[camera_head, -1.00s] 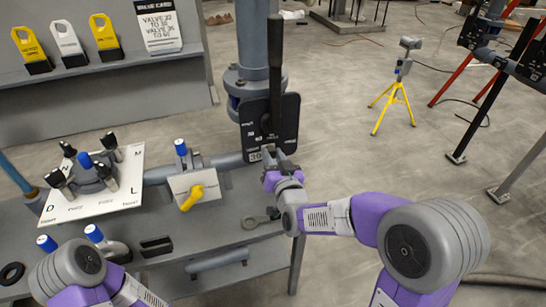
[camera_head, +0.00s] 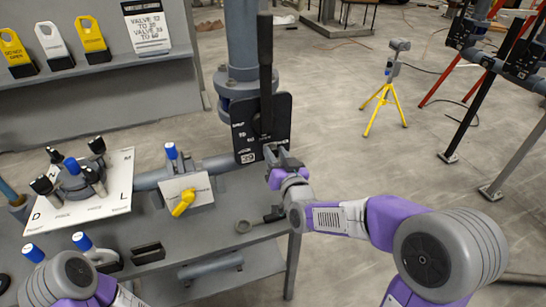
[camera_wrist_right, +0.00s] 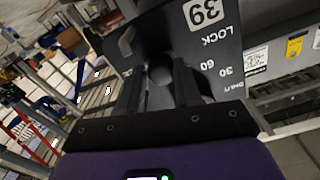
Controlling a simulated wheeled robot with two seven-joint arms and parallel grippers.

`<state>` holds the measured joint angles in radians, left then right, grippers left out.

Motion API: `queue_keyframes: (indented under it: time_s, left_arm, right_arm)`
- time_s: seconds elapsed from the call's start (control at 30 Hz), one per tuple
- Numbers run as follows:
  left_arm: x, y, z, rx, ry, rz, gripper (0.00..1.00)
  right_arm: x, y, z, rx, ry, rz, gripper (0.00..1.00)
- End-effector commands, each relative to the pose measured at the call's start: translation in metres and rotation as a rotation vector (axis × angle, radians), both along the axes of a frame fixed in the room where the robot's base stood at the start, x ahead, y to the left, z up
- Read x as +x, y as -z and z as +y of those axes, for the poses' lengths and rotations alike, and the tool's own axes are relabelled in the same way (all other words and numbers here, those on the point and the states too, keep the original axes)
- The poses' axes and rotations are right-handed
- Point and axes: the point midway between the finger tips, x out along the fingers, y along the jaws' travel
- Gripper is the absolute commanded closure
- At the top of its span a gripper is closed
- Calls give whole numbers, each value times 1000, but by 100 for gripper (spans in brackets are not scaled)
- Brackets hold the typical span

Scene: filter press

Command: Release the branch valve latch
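The branch valve is a dark plate (camera_head: 262,128) marked 39, with a long black lever (camera_head: 265,70) standing upright, on a grey vertical pipe. In the right wrist view the plate (camera_wrist_right: 225,50) reads LOCK, 60 and 30 upside down. A small grey metal tab (camera_wrist_right: 127,40) shows beside a dark round knob (camera_wrist_right: 160,75); I cannot tell which is the latch. My right gripper (camera_head: 276,152) is at the plate's lower edge. In the wrist view its fingers (camera_wrist_right: 159,82) stand either side of the knob; whether they press on it is unclear. My left gripper is out of view.
A grey bench holds a white lettered board (camera_head: 100,200) with several black and blue handles, and a small valve with a yellow handle (camera_head: 183,203). A yellow tripod (camera_head: 385,100) stands on open floor.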

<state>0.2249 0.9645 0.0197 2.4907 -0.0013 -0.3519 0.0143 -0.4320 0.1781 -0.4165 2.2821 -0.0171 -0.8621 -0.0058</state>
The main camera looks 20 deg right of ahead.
Motion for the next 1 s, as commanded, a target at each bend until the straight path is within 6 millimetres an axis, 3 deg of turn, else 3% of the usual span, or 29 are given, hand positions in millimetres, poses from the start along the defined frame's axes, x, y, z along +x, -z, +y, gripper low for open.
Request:
queue_keyframes:
  time_s: [0.03,0.13,0.47,1.0]
  left_arm:
    - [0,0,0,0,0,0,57]
    - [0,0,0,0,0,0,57]
    - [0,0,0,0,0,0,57]
    - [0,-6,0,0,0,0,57]
  right_arm:
    - [0,-1,-3,1,8,-1,59]
    - [0,-1,-3,1,7,-1,44]
    - [-2,-1,-1,1,2,-1,44]
    - [-72,-1,-4,2,6,-2,44]
